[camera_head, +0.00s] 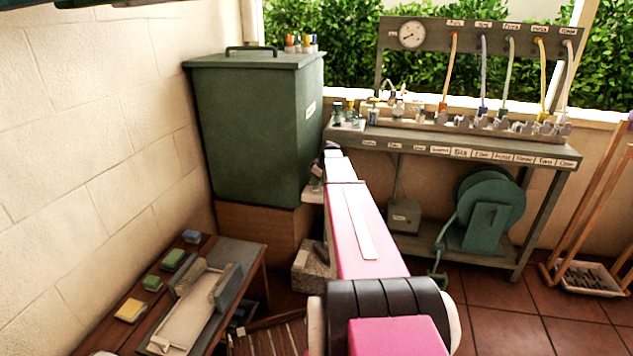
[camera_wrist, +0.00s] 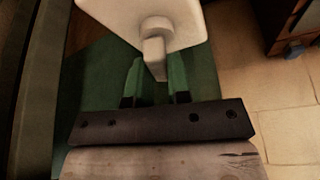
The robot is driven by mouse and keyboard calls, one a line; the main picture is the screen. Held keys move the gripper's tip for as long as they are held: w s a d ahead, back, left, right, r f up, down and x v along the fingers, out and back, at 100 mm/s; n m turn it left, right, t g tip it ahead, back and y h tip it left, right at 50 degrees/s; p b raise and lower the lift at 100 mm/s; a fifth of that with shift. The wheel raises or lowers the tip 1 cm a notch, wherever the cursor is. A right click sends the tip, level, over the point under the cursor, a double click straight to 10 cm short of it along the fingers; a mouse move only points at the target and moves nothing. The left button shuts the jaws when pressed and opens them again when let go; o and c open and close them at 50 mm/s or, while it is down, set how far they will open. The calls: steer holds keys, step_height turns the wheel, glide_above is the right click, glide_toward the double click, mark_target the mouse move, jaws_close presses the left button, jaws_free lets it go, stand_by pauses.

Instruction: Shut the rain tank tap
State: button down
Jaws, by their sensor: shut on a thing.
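The rain tank (camera_head: 255,125), a dark green box with a lidded top and handle, stands on a wooden base against the left wall. My arm reaches toward its right lower side, and the tap is hidden there in the head view. In the wrist view, a pale tap lever (camera_wrist: 154,52) hangs from a round stub under a white block (camera_wrist: 145,16). My gripper (camera_wrist: 156,82) has its green fingers on either side of the lever's end and is shut on it. The lever points down toward the gripper in this view. Its contact faces are partly hidden.
A grey workbench (camera_head: 480,150) with a gauge and coloured hoses stands at the right, with a green hose reel (camera_head: 485,210) below. A low wooden table (camera_head: 120,315) with sponges is at the lower left. Tiled floor (camera_head: 520,315) is open at the lower right.

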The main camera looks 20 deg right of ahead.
steer(key=m+h, duration=0.1)
steer(key=m, duration=0.2)
steer(key=shift+s+a+m+t, duration=0.1)
steer(key=shift+m+t, duration=0.3)
steer(key=m+h, duration=0.1)
steer(key=m, duration=0.2)
steer(key=shift+m+h, duration=0.3)
steer(key=shift+h, duration=0.1)
steer(key=m+h, duration=0.1)
steer(key=m, duration=0.2)
steer(key=m+h, duration=0.1)
steer(key=m, duration=0.2)
steer(key=shift+a+m+g, duration=0.1)
steer(key=shift+m+g, duration=0.2)
steer(key=shift+m, duration=0.1)
steer(key=shift+h, duration=0.3)
steer(key=c, duration=1.1)
jaws_free()
steer(key=shift+o, duration=0.2)
steer(key=v, duration=1)
steer(key=shift+r, duration=0.3)
